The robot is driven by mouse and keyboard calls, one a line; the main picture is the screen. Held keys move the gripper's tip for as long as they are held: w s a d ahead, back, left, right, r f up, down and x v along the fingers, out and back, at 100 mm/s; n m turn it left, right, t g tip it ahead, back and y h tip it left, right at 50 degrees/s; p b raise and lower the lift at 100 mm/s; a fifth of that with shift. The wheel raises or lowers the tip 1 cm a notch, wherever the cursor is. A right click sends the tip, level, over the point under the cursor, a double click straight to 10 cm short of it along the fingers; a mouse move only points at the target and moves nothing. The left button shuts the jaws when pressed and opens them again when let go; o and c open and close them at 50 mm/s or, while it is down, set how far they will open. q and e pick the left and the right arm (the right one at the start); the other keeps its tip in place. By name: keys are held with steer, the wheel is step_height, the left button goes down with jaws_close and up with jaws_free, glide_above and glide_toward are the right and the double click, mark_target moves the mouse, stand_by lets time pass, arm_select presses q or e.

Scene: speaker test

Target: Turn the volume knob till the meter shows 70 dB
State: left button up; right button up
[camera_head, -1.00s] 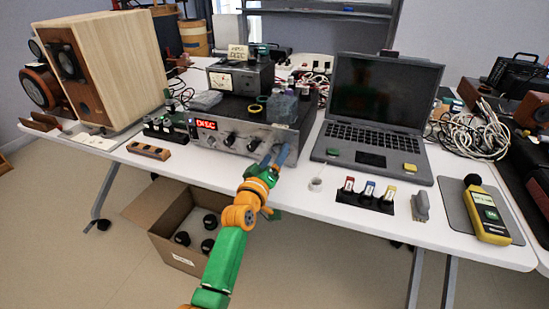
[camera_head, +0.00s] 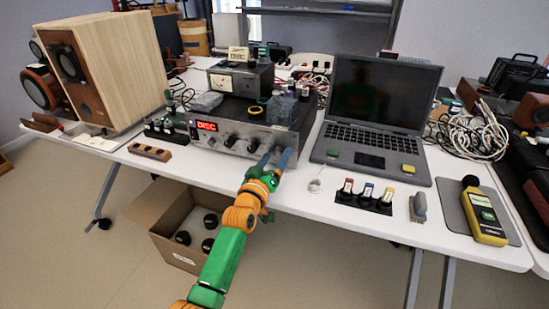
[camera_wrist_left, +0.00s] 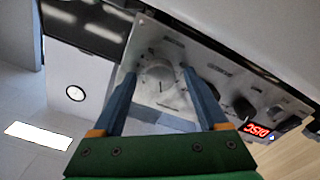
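The silver amplifier (camera_head: 225,136) has a lit red display (camera_head: 206,126) and a row of knobs on its front. A large silver knob (camera_wrist_left: 160,82) on its panel shows in the left wrist view. My left gripper (camera_head: 274,159) is at the right end of the panel. Its two blue fingers are apart, one on each side of the silver knob, with gaps visible; contact is not clear. A needle meter (camera_head: 222,82) sits in a dark box on top of the amplifier. A yellow handheld sound meter (camera_head: 484,215) lies at the right. Neither reading is legible. My right gripper is out of view.
A laptop (camera_head: 378,108) stands right of the amplifier. A wooden speaker (camera_head: 110,70) stands left. An open cardboard box (camera_head: 172,215) is on the floor below.

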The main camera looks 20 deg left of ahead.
arm_select(q)
steer(key=s+p, duration=0.1)
steer(key=s, duration=0.6)
steer(key=shift+s+a+p, duration=0.1)
steer(key=shift+p, duration=0.25)
